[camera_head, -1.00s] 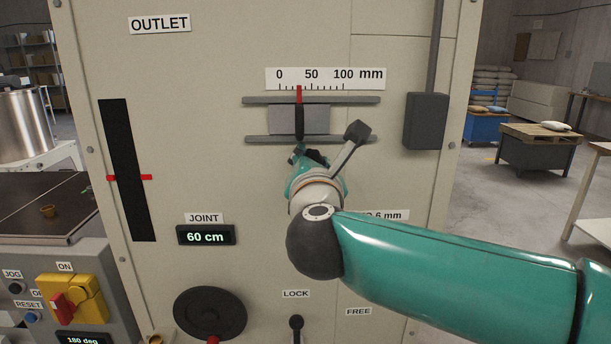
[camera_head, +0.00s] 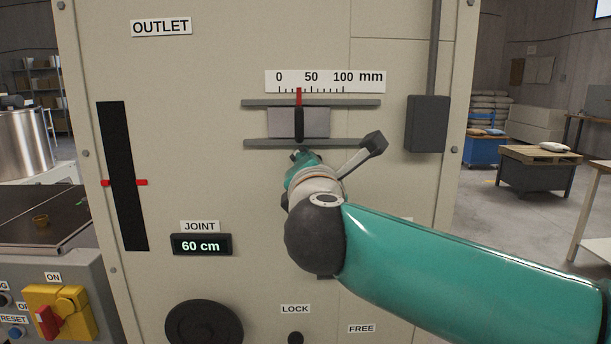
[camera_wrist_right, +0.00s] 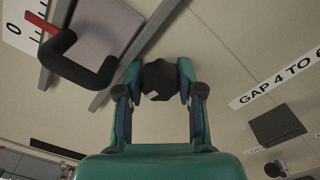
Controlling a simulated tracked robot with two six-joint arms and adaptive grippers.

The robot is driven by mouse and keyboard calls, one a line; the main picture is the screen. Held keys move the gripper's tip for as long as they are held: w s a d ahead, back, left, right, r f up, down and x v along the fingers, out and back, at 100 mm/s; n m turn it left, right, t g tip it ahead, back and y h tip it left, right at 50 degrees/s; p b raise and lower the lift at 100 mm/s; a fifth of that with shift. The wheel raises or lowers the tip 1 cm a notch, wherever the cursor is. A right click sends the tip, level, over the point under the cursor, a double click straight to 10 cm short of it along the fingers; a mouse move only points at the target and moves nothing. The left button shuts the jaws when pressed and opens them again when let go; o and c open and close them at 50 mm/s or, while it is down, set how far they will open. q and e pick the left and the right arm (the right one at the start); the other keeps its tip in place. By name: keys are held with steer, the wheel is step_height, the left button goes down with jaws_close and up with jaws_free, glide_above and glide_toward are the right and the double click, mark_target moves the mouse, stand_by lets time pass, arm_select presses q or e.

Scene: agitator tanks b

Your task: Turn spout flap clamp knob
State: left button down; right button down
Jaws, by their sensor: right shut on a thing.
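In the wrist view a dark, faceted knob (camera_wrist_right: 160,79) sits on the beige panel between the two fingers of my right gripper (camera_wrist_right: 160,85). The fingers are shut on the knob from both sides. In the head view my right gripper (camera_head: 305,156) is at the panel just below the lower grey rail, and my own wrist and forearm hide most of it and the knob. I see no spout flap clearly. My left gripper is in neither current view.
Above the gripper, a grey slide plate (camera_head: 283,121) with a black handle (camera_head: 299,124) runs between two rails, its red pointer near 30 mm. In the wrist view that handle (camera_wrist_right: 70,66) is close left of the fingers. A grey box (camera_head: 427,124) is at right.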

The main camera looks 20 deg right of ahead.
steer(key=m+b, duration=0.4)
steer(key=b, duration=0.1)
steer(key=shift+f+m, duration=0.1)
steer(key=shift+m, duration=0.3)
steer(key=shift+m+b, duration=0.5)
steer(key=shift+m, duration=0.1)
steer(key=shift+r, duration=0.2)
